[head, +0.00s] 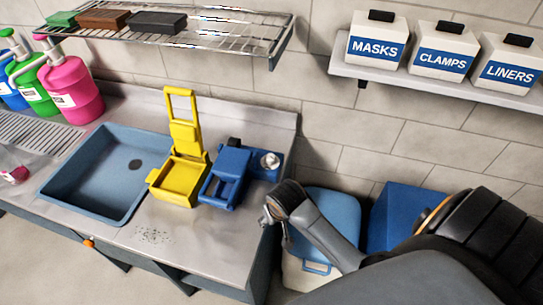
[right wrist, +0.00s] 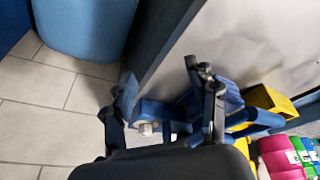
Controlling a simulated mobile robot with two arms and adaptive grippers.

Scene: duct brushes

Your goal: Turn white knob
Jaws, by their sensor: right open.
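The white knob (head: 270,160) sits on the right part of a blue device (head: 228,178) near the right end of the metal counter. In the right wrist view the knob (right wrist: 147,129) shows between my two spread fingers, toward the left one. My right gripper (head: 274,208) is open and empty near the counter's right edge, below the knob in the head view; it also shows in the right wrist view (right wrist: 163,88). No contact with the knob can be made out. My left gripper is not in view.
A yellow folding piece (head: 180,180) stands left of the blue device. A blue sink (head: 105,175) and pump bottles (head: 72,90) are farther left. A wire shelf (head: 215,35) hangs above. Blue-lidded (head: 332,212) and blue bins (head: 402,210) stand right of the counter.

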